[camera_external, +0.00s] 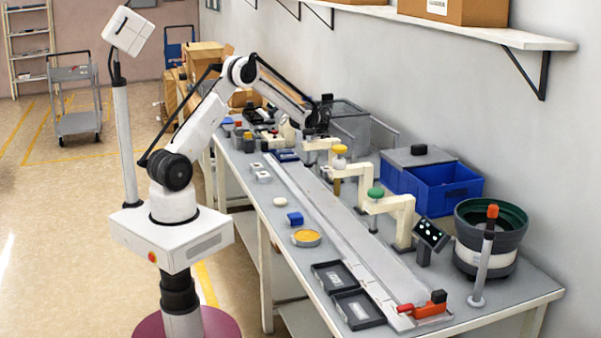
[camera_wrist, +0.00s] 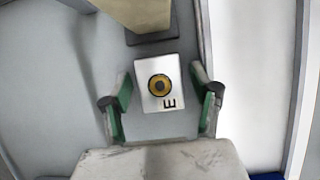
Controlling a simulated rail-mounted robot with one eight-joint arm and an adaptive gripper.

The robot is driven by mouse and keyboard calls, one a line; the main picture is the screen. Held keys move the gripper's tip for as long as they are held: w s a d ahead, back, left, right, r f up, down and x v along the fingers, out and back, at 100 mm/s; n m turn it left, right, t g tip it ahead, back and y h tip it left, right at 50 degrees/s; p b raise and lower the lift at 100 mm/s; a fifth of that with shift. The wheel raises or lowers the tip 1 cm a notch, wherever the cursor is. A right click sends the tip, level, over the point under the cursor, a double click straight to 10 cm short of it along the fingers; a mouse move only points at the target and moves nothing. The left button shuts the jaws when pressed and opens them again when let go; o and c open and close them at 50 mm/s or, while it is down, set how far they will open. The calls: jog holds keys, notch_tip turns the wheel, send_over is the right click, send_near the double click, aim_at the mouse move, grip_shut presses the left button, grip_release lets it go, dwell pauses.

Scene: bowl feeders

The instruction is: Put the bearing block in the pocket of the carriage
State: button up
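A pale square block with a brass ring around a dark centre and a dark E-like mark, seemingly the bearing block (camera_wrist: 170,69), lies on the grey surface in the wrist view. My gripper (camera_wrist: 162,108) is open, its green-padded fingers on either side of the block's lower part, with gaps left and right. In the external view my gripper (camera_external: 317,122) is at the far part of the bench, its fingers too small to read. A blue piece (camera_external: 286,156) sits at the rail's far end; I cannot tell whether it is the carriage. No pocket is clearly visible.
A beige post's dark foot (camera_wrist: 152,38) stands just above the block. A pale rail (camera_wrist: 248,80) runs along the right. Beige brackets (camera_external: 392,207) overhang the rail (camera_external: 340,215). Blue bins (camera_external: 431,190), a feeder bowl (camera_external: 490,245) and black trays (camera_external: 357,309) stand nearer the camera.

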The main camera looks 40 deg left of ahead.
jog(key=p+v, duration=0.1)
jog(key=v, duration=1.1)
jog(key=s+a+r+m+t, duration=0.2)
jog(key=s+a+r, duration=0.2)
jog(key=s+r, duration=0.4)
jog(key=s+a+r+m+t+y, duration=0.1)
jog(key=s+a+r+m+t, duration=0.2)
jog(key=s+r, duration=0.45)
jog(key=s+a+f+m+t+y, duration=0.1)
jog(key=s+a+m, duration=0.1)
jog(key=s, duration=0.5)
jog(key=s+a+f+m+t, duration=0.2)
jog(key=s+a, duration=0.1)
jog(key=s, duration=0.5)
jog(key=s+a+f+m+t+y, duration=0.1)
jog(key=s+a+m, duration=0.1)
jog(key=s, duration=0.6)
jog(key=shift+a+f+y, duration=0.3)
jog(key=shift+a+f, duration=0.05)
jog(key=shift+f, duration=0.05)
jog(key=shift+s+f+t, duration=0.15)
jog(key=shift+t, duration=0.15)
jog(key=shift+c, duration=1.2)
